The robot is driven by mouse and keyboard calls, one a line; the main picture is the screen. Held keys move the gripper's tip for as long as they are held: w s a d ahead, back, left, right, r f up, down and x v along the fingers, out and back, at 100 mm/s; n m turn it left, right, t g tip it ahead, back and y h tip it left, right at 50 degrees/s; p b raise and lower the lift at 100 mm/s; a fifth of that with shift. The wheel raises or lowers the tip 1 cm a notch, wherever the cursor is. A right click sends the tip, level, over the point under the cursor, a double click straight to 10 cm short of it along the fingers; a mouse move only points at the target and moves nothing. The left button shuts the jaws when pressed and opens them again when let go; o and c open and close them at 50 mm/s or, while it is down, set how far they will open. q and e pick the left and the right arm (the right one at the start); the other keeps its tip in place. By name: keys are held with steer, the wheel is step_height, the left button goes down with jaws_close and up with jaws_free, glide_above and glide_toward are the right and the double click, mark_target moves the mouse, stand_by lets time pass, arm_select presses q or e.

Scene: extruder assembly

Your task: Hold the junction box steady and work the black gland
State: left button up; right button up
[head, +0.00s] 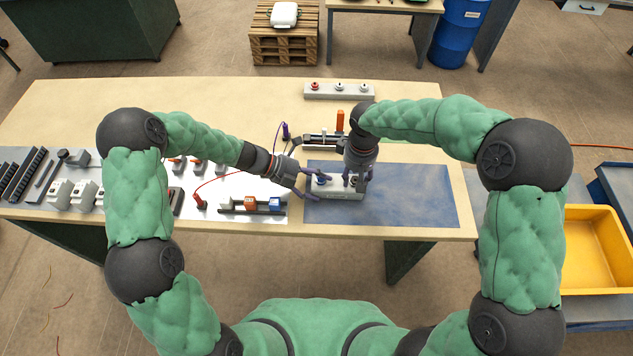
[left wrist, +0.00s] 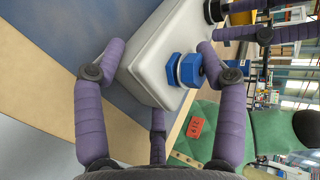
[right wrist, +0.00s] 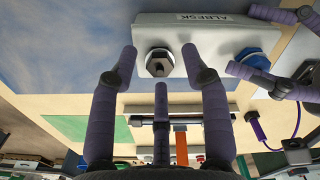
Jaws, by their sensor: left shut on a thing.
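The pale grey junction box (head: 343,193) lies on the blue mat, mostly covered by my grippers in the head view. My left gripper (head: 313,186) is shut on its left end; the left wrist view shows fingers on both sides of the box (left wrist: 150,50). A blue gland (left wrist: 186,69) sits on the box beside one left finger. The black gland (right wrist: 159,63), a dark hexagonal fitting with a light ring, stands on the box. My right gripper (right wrist: 160,62) is open, with fingertips either side of the black gland and visible gaps between.
The blue mat (head: 420,195) is clear to the right. Behind it is a rail fixture with an orange block (head: 340,121). A grey strip with several buttons (head: 339,91) stands farther back. Small parts and a red cable lie on the white sheet (head: 205,187) at left.

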arm_select(q)
steer(key=shift+s+f, duration=0.2)
steer(key=shift+f, duration=0.15)
arm_select(e)
steer(key=shift+r, duration=3)
step_height(320, 180, up, 12)
steer(key=shift+s, duration=0.1)
arm_select(q)
steer(key=o, duration=1.5)
steer(key=shift+w, duration=0.1)
steer(key=shift+c, duration=0.2)
steer(key=shift+r, duration=0.1)
steer(key=shift+w+r, duration=0.1)
steer(key=shift+w, duration=0.05)
steer(key=shift+a, duration=0.1)
